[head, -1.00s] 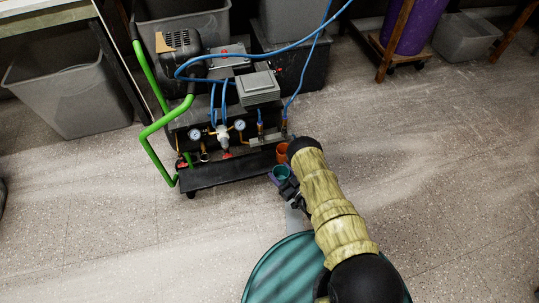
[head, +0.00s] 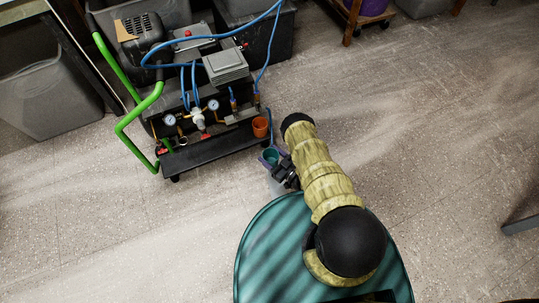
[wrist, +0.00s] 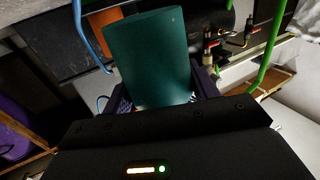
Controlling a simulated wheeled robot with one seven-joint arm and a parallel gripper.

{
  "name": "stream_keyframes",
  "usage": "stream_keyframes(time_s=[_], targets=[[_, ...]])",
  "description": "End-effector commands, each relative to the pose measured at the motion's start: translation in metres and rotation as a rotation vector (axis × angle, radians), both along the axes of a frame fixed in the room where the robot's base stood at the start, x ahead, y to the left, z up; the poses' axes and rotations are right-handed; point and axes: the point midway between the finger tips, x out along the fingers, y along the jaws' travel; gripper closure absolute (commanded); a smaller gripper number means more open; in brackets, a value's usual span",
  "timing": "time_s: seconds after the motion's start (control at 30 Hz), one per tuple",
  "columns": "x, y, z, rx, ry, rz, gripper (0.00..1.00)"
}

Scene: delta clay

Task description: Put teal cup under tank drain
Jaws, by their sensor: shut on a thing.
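The teal cup (head: 270,157) is in my gripper (head: 274,156), just off the front right end of the compressor cart. In the wrist view the cup (wrist: 147,60) fills the upper middle, between the purple fingers of my gripper (wrist: 165,94), which are shut on it. The tank (head: 175,130) is the dark body low on the cart, below the gauges; its drain is not clear in either view. In the head view the cup is apart from the cart, in front of it.
Grey bins (head: 45,95) stand behind. The floor (head: 430,140) to the right is clear.

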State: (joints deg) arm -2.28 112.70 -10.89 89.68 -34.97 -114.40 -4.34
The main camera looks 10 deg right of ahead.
Motion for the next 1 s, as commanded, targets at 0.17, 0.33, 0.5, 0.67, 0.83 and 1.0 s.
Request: stream_keyframes(time_s=[0.17, 0.33, 0.5, 0.67, 0.83, 1.0], targets=[[0.000, -0.002, 0.010, 0.001, 0.001, -0.011, 0.63], [-0.003, -0.007, 0.041, 0.002, 0.000, -0.052, 0.63], [-0.008, -0.014, 0.081, 0.002, 0.000, -0.109, 0.63], [-0.011, -0.020, 0.117, 0.003, 0.001, -0.161, 0.63], [-0.014, -0.024, 0.157, 0.002, 0.000, -0.213, 0.63], [-0.017, -0.028, 0.198, 0.002, 0.001, -0.261, 0.63]])
